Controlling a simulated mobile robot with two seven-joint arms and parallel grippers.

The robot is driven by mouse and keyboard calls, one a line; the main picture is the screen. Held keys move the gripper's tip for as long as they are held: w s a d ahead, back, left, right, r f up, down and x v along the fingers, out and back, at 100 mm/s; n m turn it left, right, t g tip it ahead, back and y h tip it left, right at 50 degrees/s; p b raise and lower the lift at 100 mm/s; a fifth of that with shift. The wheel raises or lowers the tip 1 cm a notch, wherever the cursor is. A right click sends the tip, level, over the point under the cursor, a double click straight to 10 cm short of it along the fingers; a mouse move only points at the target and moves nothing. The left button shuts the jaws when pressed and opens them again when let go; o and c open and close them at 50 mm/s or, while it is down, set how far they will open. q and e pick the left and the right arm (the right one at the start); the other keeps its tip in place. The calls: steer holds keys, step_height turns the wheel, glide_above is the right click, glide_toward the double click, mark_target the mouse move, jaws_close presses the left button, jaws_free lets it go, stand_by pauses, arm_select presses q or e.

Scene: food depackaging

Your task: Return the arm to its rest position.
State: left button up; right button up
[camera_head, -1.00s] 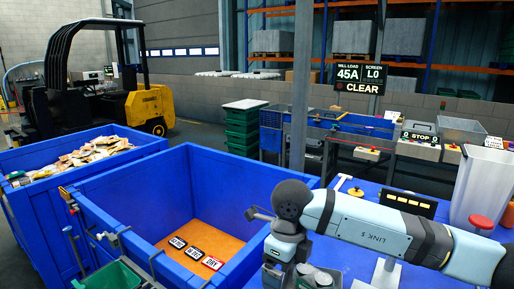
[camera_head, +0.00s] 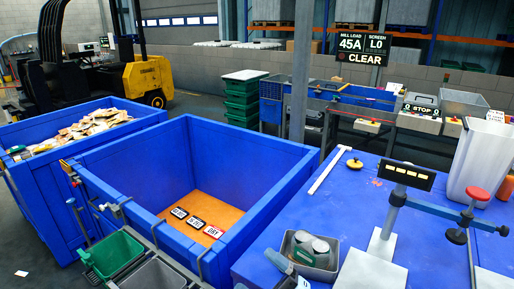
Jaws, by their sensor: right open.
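My right gripper (camera_head: 284,270) shows only in part at the bottom edge, as a blue-grey piece in front of the grey tray of jars (camera_head: 334,270). It is open, and I see nothing held in it. Most of the hand and the rest of my right arm are out of the picture. My left gripper is not in view.
A blue bin (camera_head: 225,137) with an orange floor and several labels stands left of the blue table (camera_head: 345,205). Another blue bin (camera_head: 40,185) holds packets.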

steer(key=d+f+m+t+h, duration=0.5)
steer(key=d+f+m+h, duration=0.2)
steer(key=f+m+h, duration=0.3)
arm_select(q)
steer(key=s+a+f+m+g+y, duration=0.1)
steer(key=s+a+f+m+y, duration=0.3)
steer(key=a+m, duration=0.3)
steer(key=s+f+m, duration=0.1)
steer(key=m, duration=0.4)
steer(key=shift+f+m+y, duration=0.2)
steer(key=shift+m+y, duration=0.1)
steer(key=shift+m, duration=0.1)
arm_select(e)
steer(key=s+d+f+m+g+h, duration=0.3)
steer(key=s+d+f+m, duration=0.2)
steer(key=f, duration=0.4)
steer(key=s+d+f+m+g+h, duration=0.3)
steer(key=s+d+f+m+h, duration=0.1)
steer(key=s+d+f, duration=0.3)
step_height(320, 180, down, 2)
steer(key=s, duration=0.2)
steer(key=shift+s+d+f+m, duration=0.15)
steer(key=shift+s+f+m, duration=0.1)
steer(key=shift+s+m, duration=0.15)
